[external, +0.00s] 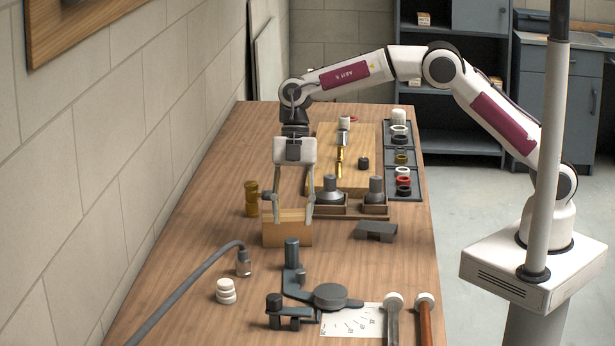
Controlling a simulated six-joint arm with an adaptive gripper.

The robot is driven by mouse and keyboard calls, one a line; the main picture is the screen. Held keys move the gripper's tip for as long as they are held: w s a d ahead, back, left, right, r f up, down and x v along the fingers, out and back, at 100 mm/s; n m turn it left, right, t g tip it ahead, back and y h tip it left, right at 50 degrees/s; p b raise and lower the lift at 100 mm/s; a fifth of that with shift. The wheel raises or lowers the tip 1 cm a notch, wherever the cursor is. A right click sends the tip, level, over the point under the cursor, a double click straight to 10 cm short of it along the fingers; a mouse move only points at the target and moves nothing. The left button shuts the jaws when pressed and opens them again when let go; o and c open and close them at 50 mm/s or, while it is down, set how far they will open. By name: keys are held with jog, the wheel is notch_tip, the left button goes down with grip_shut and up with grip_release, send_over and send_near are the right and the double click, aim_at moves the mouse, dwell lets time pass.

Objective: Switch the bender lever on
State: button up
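The bender is a dark grey device at the front of the bench, with a round disc (330,296) and a flat arm. The bender lever (292,254) is an upright dark cylinder at the far end of that arm. A white sheet with angle marks (352,322) lies beside the disc. My gripper (292,216) points down with its two fingers spread and nothing visible between them. It is behind the lever in the picture, and its fingertips overlap a wooden block (287,236). I cannot tell whether they touch the block.
A hose with a metal end (243,262) and stacked white rings (226,291) lie left of the bender. Two hammer-like tools (425,318) lie at right. A dark bracket (376,231), brass cylinder (251,198) and ring trays (402,160) stand farther back. Bare wood (400,265) lies right of the lever.

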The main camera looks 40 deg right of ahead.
aim_at(292, 238)
jog(key=shift+s+f, duration=0.1)
jog(key=shift+f, duration=0.05)
dwell(0.4)
jog(key=shift+x, duration=3.75)
grip_shut()
